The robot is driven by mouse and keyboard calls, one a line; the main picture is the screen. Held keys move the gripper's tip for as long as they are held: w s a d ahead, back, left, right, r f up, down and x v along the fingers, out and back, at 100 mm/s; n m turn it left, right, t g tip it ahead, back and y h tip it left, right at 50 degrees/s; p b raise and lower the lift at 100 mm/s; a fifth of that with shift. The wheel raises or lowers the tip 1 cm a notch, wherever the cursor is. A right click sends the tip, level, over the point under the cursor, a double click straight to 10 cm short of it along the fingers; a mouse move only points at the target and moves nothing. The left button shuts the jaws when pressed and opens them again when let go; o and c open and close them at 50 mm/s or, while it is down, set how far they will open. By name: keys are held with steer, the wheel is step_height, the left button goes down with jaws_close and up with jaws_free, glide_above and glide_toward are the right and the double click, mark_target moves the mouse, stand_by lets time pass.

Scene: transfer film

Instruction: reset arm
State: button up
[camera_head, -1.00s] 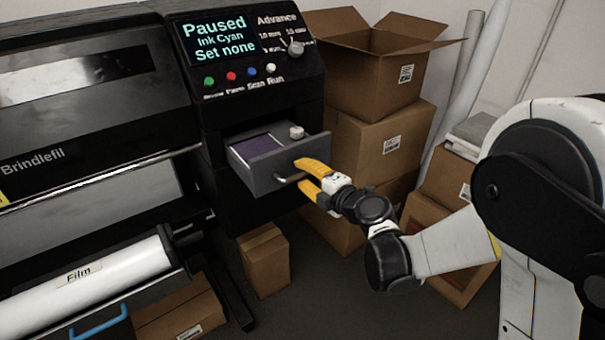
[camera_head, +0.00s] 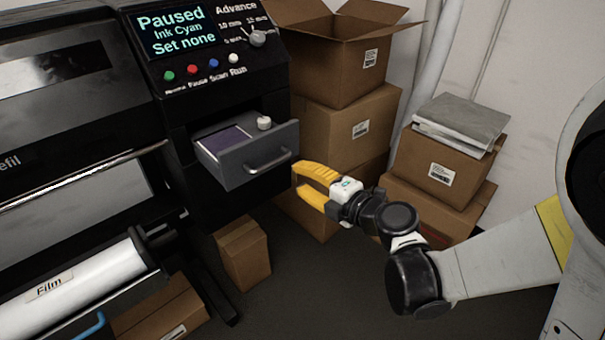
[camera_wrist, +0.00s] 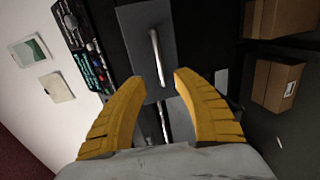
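My gripper (camera_head: 298,182) has yellow fingers, spread apart with nothing between them. It is in free air to the right of and below the handle (camera_head: 267,161) of the grey drawer (camera_head: 237,165). The drawer stands pulled out of the black printer, with a purple item (camera_head: 228,141) and a white knob-like piece (camera_head: 264,122) inside. In the wrist view the open fingers (camera_wrist: 160,80) point toward the drawer handle (camera_wrist: 157,57), with a gap between. The arm reaches in from the right.
The control panel (camera_head: 200,45) reads "Paused, Ink Cyan, Set none". Stacked cardboard boxes (camera_head: 345,125) stand right of the printer, and another box (camera_head: 243,255) is on the floor below the drawer. A white film roll (camera_head: 75,285) is at lower left. Dark floor is open at front.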

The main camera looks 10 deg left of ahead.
steer(key=w+d+r+m+t+h, duration=0.2)
steer(key=d+r+m+t, duration=0.2)
steer(key=d+r+m, duration=0.15)
steer(key=w+d+r+m+t+h, duration=0.2)
steer(key=d+r+m+t+h, duration=0.15)
steer(key=d+r, duration=0.3)
steer(key=s+d+r+m+h, duration=0.2)
steer(key=d+m+h, duration=0.6)
steer(key=d, duration=0.4)
steer(key=s+d+f+m+g+h, duration=0.1)
steer(key=s+d+f+m+g, duration=0.45)
steer(key=s+m, duration=0.2)
steer(key=s+a+f+m+g+y, duration=0.1)
steer(key=s+f+g, duration=0.1)
steer(key=s+f, duration=0.2)
steer(key=s+a+f+m+g+y, duration=0.1)
steer(key=s+f+m+g, duration=0.1)
steer(key=s, duration=0.7)
steer(key=shift+a+f+g, duration=0.3)
steer(key=shift+f+g, duration=0.2)
steer(key=shift+f, duration=0.4)
steer(key=shift+m+y, duration=0.25)
